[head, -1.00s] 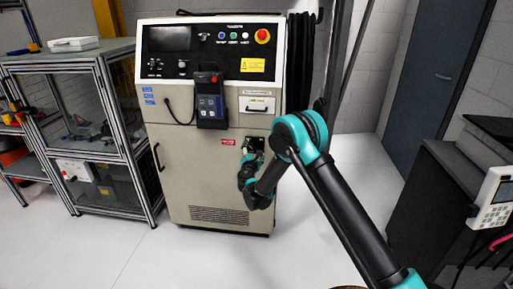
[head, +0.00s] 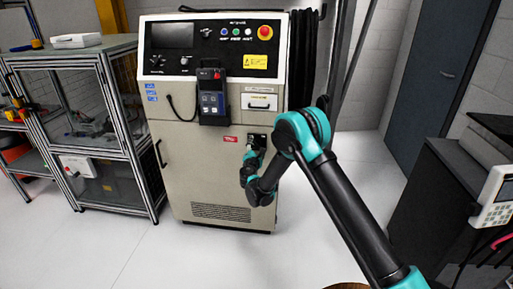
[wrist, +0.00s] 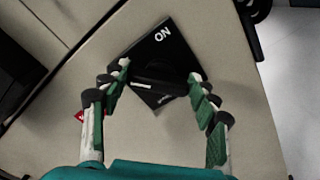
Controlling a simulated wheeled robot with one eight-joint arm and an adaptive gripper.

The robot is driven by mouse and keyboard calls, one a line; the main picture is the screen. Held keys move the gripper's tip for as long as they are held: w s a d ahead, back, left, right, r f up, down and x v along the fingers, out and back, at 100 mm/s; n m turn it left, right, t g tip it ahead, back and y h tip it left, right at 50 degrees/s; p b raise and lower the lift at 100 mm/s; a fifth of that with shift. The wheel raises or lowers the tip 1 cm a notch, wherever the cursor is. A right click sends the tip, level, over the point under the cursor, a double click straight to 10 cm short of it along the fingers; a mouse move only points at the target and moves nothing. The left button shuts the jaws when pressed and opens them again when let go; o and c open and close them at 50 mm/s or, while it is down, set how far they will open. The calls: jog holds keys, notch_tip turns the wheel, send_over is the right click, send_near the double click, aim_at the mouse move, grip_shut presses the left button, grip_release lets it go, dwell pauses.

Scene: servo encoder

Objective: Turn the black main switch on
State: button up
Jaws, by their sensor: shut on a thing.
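The black main switch (wrist: 155,73) is a dark knob on a square black plate with a white "ON" label (wrist: 162,34) in the wrist view. The plate looks turned in that view because my wrist is rotated. My gripper (wrist: 158,80) has its fingers on both sides of the knob and is shut on it. In the head view the switch plate (head: 260,138) is on the cabinet's right side, partly hidden by my gripper (head: 252,148). A second label below the knob is too small to read.
The beige control cabinet (head: 185,165) stands ahead, with a hanging teach pendant (head: 212,97) left of and above my gripper and a red emergency button (head: 265,32) at the top. A framed workbench (head: 105,150) is at left. Open floor lies in front.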

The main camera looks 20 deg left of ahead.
jog(key=m, duration=0.4)
jog(key=shift+d+f, duration=0.1)
jog(key=shift+f, duration=0.05)
jog(key=m, duration=0.4)
jog(key=shift+f, duration=0.1)
jog(key=m, duration=0.5)
jog(key=shift+f, duration=0.1)
jog(key=shift+f+m, duration=0.1)
jog(key=shift+m, duration=2)
jog(key=o, duration=1.2)
jog(key=shift+c, duration=0.2)
jog(key=v, duration=1.2)
